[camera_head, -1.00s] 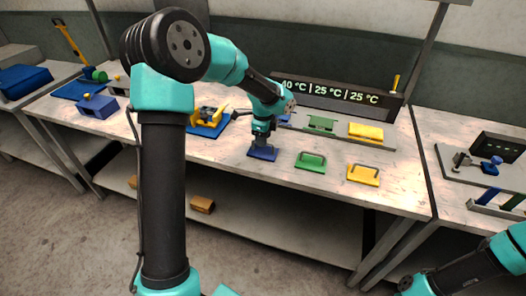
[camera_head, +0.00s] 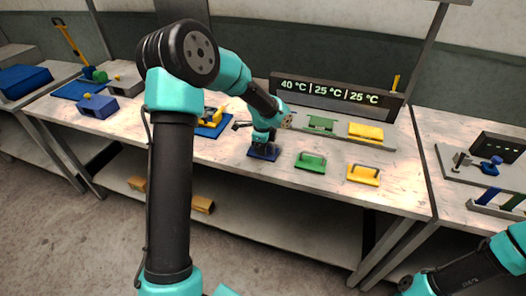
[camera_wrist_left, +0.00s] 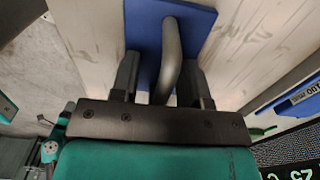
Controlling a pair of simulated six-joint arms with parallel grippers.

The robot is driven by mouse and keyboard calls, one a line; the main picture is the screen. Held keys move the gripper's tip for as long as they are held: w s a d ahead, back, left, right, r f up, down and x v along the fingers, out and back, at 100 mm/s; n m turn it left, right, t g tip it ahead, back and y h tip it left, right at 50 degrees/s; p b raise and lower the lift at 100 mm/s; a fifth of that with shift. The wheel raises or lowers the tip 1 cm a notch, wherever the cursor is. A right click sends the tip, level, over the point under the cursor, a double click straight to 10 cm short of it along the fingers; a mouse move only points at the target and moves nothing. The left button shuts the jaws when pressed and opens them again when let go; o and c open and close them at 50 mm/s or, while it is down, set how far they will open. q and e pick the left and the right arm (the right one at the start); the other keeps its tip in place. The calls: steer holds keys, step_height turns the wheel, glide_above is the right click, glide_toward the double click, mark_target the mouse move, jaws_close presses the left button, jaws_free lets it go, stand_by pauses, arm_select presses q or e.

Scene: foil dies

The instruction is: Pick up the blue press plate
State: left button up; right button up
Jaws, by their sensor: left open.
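The blue press plate (camera_head: 262,154) lies on the middle bench at the left of a row with a green plate and a yellow plate. In the left wrist view the blue plate (camera_wrist_left: 143,30) is a flat panel with a grey bar handle (camera_wrist_left: 171,60). My left gripper (camera_head: 263,146) is over the blue plate. In the left wrist view its open fingers (camera_wrist_left: 160,80) stand on either side of the handle, with a gap on each side. My right arm shows at the lower right, but its gripper is out of view.
The green plate (camera_head: 311,161) and yellow plate (camera_head: 363,175) lie to the right of the blue one. Behind them is a temperature display (camera_head: 335,95) with green and yellow blocks before it. A blue-based yellow device (camera_head: 212,120) stands to the left.

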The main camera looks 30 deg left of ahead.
arm_select(q)
jaws_close()
stand_by(0.3)
stand_by(0.3)
